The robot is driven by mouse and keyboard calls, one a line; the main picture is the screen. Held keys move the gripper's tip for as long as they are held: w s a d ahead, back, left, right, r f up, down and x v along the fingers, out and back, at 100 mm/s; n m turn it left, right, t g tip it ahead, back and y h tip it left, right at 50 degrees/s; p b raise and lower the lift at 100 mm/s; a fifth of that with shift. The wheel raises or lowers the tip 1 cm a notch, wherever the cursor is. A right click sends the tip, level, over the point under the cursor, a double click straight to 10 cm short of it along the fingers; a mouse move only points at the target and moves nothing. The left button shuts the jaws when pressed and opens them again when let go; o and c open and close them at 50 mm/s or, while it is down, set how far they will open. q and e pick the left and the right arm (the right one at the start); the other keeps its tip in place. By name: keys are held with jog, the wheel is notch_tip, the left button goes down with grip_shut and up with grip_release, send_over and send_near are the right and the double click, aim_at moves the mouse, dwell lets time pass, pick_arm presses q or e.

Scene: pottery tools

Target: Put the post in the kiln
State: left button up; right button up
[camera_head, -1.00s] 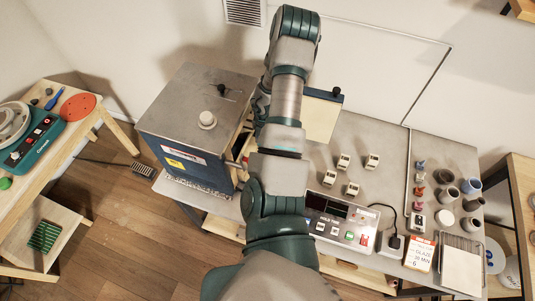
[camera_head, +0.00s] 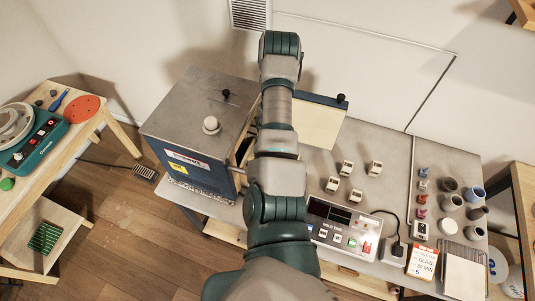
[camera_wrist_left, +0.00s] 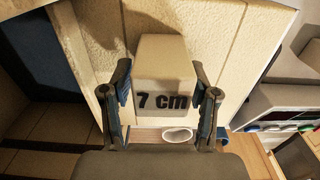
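A cream post marked "7 cm" (camera_wrist_left: 164,75) stands between the two fingers of my left gripper (camera_wrist_left: 163,95) in the left wrist view. The fingers press against its two sides. Pale, grooved kiln lining (camera_wrist_left: 215,40) fills the view behind it. In the head view the grey-topped blue kiln (camera_head: 185,112) stands left of centre. Its door (camera_head: 318,122) is open, with the cream inner side showing. My left arm reaches up between kiln body and door and hides its own gripper, the post and most of the kiln opening. My right gripper is not in view.
Several small cream blocks (camera_head: 347,168) stand on the table (camera_head: 400,160) right of the door. A control box (camera_head: 345,225) sits at the front edge. Small pots (camera_head: 450,202), a tray (camera_head: 465,255) and a glaze card (camera_head: 422,260) are at the right.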

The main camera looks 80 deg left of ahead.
pick_arm(q)
jog(key=shift+a+f, duration=0.2)
jog(key=shift+a, duration=0.35)
jog(key=shift+r, duration=0.4)
jog(key=r, duration=0.7)
jog(key=d+r, duration=0.1)
jog(key=r, duration=0.3)
jog(key=shift+r, duration=0.25)
jog(key=shift+a+r, duration=0.15)
jog(key=shift+a, duration=0.35)
jog(key=shift+d, duration=0.25)
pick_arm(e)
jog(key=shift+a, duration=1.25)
